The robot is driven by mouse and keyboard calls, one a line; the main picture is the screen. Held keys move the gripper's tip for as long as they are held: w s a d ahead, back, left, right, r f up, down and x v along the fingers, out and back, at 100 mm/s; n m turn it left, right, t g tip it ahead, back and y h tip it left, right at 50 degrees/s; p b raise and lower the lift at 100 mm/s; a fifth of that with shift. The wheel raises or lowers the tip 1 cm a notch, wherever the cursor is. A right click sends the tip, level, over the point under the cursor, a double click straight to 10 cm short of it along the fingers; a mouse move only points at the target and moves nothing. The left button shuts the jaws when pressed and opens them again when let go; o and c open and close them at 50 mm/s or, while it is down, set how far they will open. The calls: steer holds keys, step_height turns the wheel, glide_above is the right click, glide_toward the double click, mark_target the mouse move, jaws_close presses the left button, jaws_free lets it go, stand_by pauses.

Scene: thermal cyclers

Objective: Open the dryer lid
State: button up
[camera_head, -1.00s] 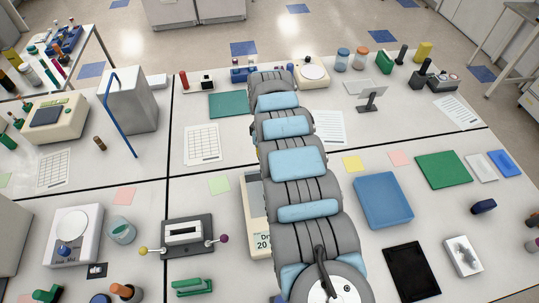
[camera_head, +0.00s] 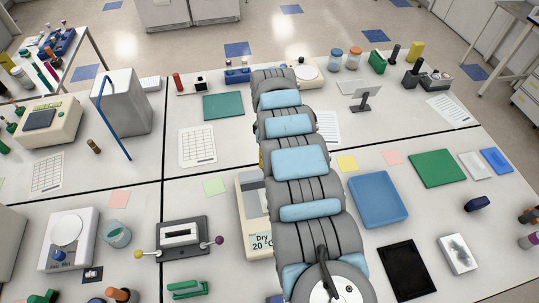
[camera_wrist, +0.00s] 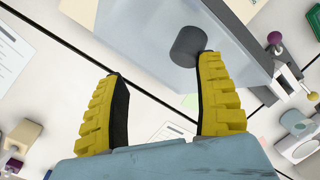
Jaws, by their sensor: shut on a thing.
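The dryer (camera_head: 250,210) is a cream box with a "Dry 20 °C" label, largely hidden behind my arm in the head view. In the wrist view, a translucent grey lid (camera_wrist: 130,32) fills the upper middle, with a dark round knob (camera_wrist: 187,46) on it. My gripper (camera_wrist: 163,75) shows two yellow fingers with black pads. The knob lies against the right fingertip; a wide gap shows towards the left finger, so its contact is unclear. The jaws are closed on the knob as far as I can tell. My gripper is hidden in the head view.
Left of the dryer stands a small device with yellow and purple ball-ended rods (camera_head: 180,236), with a green stapler (camera_head: 187,289) in front. A blue tray (camera_head: 378,199) and a black tablet (camera_head: 407,268) lie to the right. A tall grey box (camera_head: 122,100) stands farther back.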

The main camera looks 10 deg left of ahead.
step_height(320, 180, up, 12)
steer(key=w, duration=0.1)
steer(key=shift+w+a, duration=0.25)
steer(key=shift+a, duration=0.05)
